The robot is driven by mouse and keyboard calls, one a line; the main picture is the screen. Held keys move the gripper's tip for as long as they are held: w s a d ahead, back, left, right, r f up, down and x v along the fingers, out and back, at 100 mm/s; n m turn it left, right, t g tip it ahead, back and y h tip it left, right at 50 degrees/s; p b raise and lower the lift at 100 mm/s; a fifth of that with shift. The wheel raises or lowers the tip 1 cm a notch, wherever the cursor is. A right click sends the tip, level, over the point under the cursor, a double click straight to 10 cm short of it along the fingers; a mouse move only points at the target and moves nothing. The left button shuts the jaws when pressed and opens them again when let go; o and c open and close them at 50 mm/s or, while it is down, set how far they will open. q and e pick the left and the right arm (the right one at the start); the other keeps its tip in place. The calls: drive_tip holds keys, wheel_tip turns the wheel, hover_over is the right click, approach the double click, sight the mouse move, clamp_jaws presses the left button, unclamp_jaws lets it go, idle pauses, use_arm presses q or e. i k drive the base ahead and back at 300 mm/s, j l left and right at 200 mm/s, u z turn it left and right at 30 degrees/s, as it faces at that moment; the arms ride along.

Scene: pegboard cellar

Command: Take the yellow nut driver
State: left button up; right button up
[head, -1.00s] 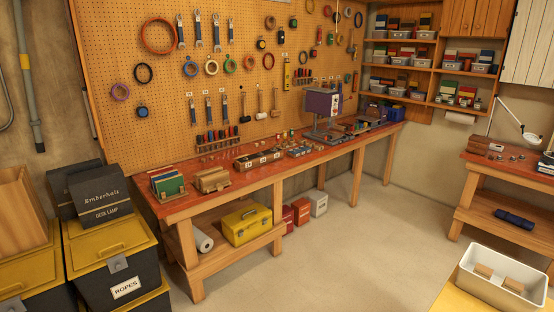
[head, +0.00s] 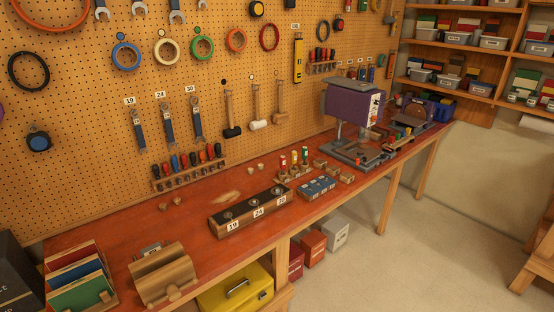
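I cannot make out a yellow nut driver for certain at this size. A wooden rack (head: 190,178) at the foot of the pegboard holds several upright drivers with red, blue, orange and dark handles. Several small upright tools (head: 294,158) with red and green parts stand in wooden blocks on the red bench top. A second rack (head: 322,68) of small-handled tools hangs farther right on the board. Neither of my grippers is in view.
Open floor (head: 400,270) lies at the lower right.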

sight(293, 155)
drive_tip(key=i, duration=0.7)
drive_tip(key=i+j+z, duration=0.15)
drive_tip(key=i, duration=0.55)
